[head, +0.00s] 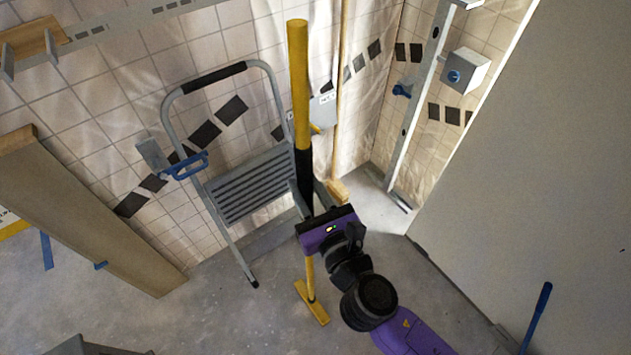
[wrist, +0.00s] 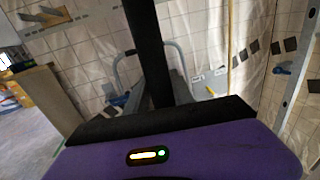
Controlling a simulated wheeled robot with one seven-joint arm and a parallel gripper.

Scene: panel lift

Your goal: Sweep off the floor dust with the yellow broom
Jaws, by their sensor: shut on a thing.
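The yellow broom (head: 298,80) stands nearly upright in the middle of the head view, with a black section on its handle. My gripper (head: 322,222) is shut on the broom's handle around the lower end of that black section. The broom's yellow head (head: 312,303) is low at the floor below my gripper; I cannot tell whether it touches. In the wrist view the black part of the broom handle (wrist: 150,55) rises from behind the gripper's dark edge (wrist: 160,118). The grey concrete floor (head: 220,310) looks mottled; I cannot make out distinct dust.
A grey folding step ladder (head: 250,185) stands behind the broom against the tiled wall. A long wooden board (head: 80,215) leans at left. A second broom with a wooden head (head: 338,190) leans at the wall. A large grey panel (head: 540,180) fills the right.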

